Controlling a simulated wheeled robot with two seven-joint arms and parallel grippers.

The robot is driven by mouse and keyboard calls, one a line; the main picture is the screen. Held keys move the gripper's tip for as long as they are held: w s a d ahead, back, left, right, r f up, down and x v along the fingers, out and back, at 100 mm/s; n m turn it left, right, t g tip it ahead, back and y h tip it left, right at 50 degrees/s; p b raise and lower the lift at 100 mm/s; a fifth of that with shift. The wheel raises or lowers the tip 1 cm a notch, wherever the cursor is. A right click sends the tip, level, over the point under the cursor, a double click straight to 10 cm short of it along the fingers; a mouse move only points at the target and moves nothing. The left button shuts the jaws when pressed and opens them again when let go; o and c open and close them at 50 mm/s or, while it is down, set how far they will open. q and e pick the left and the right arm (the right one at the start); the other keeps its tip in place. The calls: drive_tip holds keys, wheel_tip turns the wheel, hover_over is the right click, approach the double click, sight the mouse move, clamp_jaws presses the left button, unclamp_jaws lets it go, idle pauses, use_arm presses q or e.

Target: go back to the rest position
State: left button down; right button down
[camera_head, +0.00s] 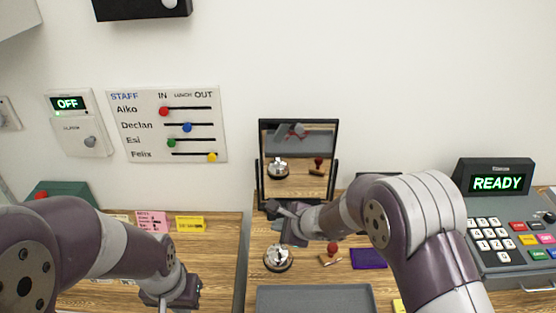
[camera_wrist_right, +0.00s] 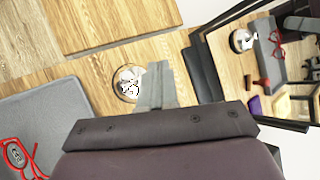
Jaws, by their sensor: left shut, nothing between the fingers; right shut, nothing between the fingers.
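My left gripper (camera_head: 172,294) is shut and empty, low over the front of the left wooden desk. Its fingertips are hard to make out. My right gripper (camera_head: 276,208) is shut and empty, in front of the base of the mirror (camera_head: 264,178), above the right desk. In the right wrist view its closed fingers (camera_wrist_right: 156,84) show beside the silver call bell (camera_wrist_right: 128,84). The bell also shows in the head view (camera_head: 278,258), standing on the desk below the gripper, apart from it.
A red-handled stamp (camera_head: 332,249), a purple pad (camera_head: 369,258) and a grey tray (camera_head: 315,290) are on the right desk. Red glasses (camera_wrist_right: 14,156) lie in the tray. A register (camera_head: 497,183) reading READY stands right. A staff board (camera_head: 140,147) hangs behind.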

drive_tip(key=s+f+n+g, duration=0.3)
drive_tip(key=s+n, duration=0.2)
drive_tip(key=s, duration=0.2)
drive_tip(key=s+d+r+n+g+h, duration=0.1)
drive_tip(key=s+d+r+n+h, duration=0.2)
drive_tip(key=s+d+n, duration=0.4)
drive_tip(key=s+d+r+n+g+h, duration=0.1)
drive_tip(key=s+d+r+n+h, duration=0.2)
drive_tip(key=s+d+n, duration=0.4)
drive_tip(key=s+d, duration=0.1)
drive_tip(key=d, duration=0.2)
drive_tip(key=shift+s+d, duration=0.25)
drive_tip(key=shift+d, duration=0.1)
